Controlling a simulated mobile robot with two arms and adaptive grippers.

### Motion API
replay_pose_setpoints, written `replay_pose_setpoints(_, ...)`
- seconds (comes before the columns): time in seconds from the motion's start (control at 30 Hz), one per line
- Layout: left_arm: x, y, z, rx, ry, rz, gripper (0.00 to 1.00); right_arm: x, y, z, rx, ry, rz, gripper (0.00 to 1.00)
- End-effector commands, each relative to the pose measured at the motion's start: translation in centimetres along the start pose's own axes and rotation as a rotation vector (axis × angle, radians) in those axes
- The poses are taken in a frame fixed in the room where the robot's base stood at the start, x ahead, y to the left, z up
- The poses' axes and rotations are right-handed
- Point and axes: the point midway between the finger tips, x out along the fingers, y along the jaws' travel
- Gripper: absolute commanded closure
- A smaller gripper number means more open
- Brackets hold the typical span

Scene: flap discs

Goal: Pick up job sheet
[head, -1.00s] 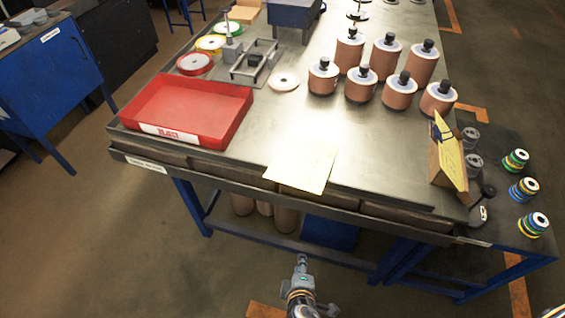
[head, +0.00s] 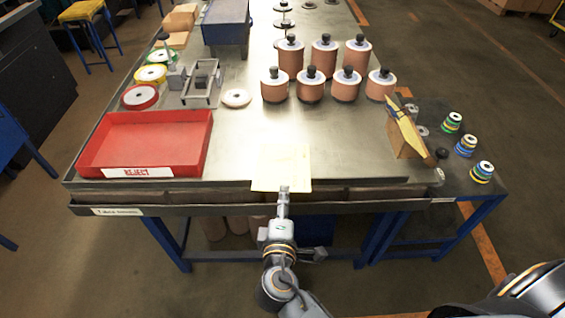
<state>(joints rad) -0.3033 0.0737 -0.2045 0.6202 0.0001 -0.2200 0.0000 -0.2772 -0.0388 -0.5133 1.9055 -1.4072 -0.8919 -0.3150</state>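The job sheet, a pale yellow paper (head: 293,160), lies flat at the front edge of the steel workbench, with its near end sticking out past the edge. My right gripper (head: 284,190) is at the sheet's near edge, in line with it in the head view. Its fingers are seen nearly edge-on, so I cannot tell whether they are apart or shut, or whether they touch the paper. My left gripper is not in view.
A red reject tray (head: 150,143) sits left of the sheet on the workbench (head: 240,140). Several copper-coloured cylinders (head: 310,88) stand behind. Coloured disc stacks (head: 465,146) are on a lower side table.

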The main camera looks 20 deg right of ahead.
Motion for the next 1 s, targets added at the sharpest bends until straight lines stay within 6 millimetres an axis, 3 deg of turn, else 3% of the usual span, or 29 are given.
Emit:
replay_pose_setpoints(0.43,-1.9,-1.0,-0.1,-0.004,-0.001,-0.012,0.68,5.1,-0.4,0.4,-0.002,0.000,0.000,0.70)
replay_pose_setpoints(0.73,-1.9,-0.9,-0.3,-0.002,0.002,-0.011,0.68,5.6,-0.6,0.4,0.000,0.000,-0.002,0.70)
replay_pose_setpoints(0.87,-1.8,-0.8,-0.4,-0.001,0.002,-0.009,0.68,5.5,-0.6,0.4,0.000,0.000,-0.002,0.96)
replay_pose_setpoints(1.0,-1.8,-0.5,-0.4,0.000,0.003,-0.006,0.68,5.5,-0.6,0.4,0.000,0.000,-0.002,1.00)
